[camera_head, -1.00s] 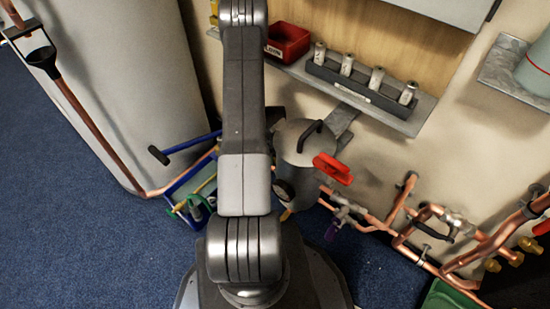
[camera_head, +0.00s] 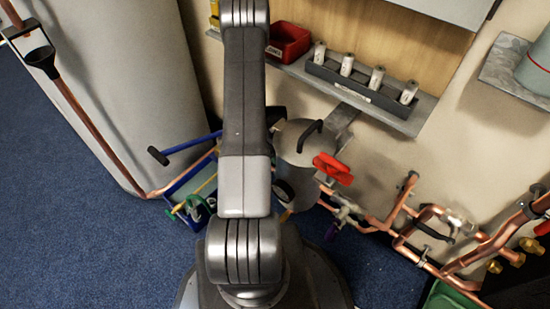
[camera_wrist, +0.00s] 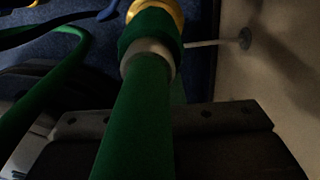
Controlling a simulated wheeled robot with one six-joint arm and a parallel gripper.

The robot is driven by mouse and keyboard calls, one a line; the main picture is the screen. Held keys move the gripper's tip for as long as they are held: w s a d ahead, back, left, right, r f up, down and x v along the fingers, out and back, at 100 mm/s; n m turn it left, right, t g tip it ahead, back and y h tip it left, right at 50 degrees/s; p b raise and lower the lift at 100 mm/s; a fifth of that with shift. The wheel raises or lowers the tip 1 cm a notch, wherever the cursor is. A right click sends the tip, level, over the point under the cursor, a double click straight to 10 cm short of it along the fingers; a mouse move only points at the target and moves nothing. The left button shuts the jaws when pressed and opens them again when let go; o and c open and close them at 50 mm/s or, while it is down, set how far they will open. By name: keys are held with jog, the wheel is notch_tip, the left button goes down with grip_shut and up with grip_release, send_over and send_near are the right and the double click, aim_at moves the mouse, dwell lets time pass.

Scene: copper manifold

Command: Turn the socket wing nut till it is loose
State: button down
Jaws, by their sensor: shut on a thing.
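In the wrist view, the grey jaws of my gripper (camera_wrist: 160,128) lie across the lower part of the picture. A thick green bar (camera_wrist: 140,115) runs up between them, with a pale grey ring, a green collar and a yellow ring (camera_wrist: 160,10) at its far end. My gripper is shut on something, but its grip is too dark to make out. I cannot tell whether this green part is the socket wing nut. In the head view my arm hides the gripper.
Copper pipes (camera_head: 385,222) with valves run along the wall at right. A blue tray (camera_head: 178,188) with green and yellow items lies left of my arm. A shelf (camera_head: 410,126) holds a red bin (camera_head: 287,41) and several labelled cylinders.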

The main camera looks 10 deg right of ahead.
jog(key=shift+w+d+n+b, duration=0.3)
jog(key=shift+w+n, duration=0.05)
jog(key=shift+n, duration=0.65)
jog(key=shift+w+d+n+b, duration=0.25)
jog(key=shift+w+n+b, duration=0.1)
jog(key=shift+n, duration=0.65)
jog(key=shift+w+d+n+b, duration=0.25)
jog(key=shift+w+d+n, duration=0.1)
jog(key=shift+n, duration=0.65)
jog(key=shift+w, duration=0.15)
jog(key=c, duration=1.5)
grip_release()
notch_tip(320, 180, up, 8)
jog(key=shift+f+p, duration=0.2)
jog(key=shift+p, duration=1.05)
jog(key=shift+f, duration=0.15)
